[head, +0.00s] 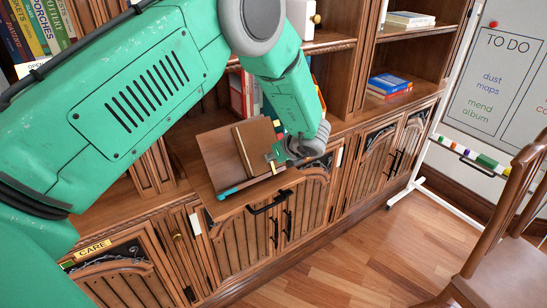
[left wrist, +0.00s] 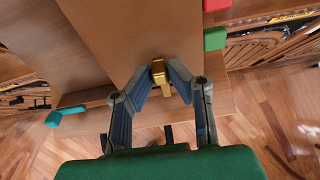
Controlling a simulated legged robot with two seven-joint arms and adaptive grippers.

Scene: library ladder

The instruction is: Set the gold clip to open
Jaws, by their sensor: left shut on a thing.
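The gold clip (left wrist: 158,74) sits at the near edge of a brown board (left wrist: 145,30) in the left wrist view. My left gripper (left wrist: 163,80) is shut on it, with a fingertip against each side. In the head view my left gripper (head: 280,158) is at the right side of a wooden stand (head: 222,160) with a thinner board leaning on it. My gripper partly covers the clip there, so its setting is hard to read. My right gripper is in neither view.
A teal piece (left wrist: 66,115) is left of the clip; a green piece (left wrist: 215,38) and a red piece (left wrist: 214,5) are right of it. The stand rests on a pull-out shelf (head: 235,203) with a black handle. A chair (head: 500,230) stands at the right; floor between is clear.

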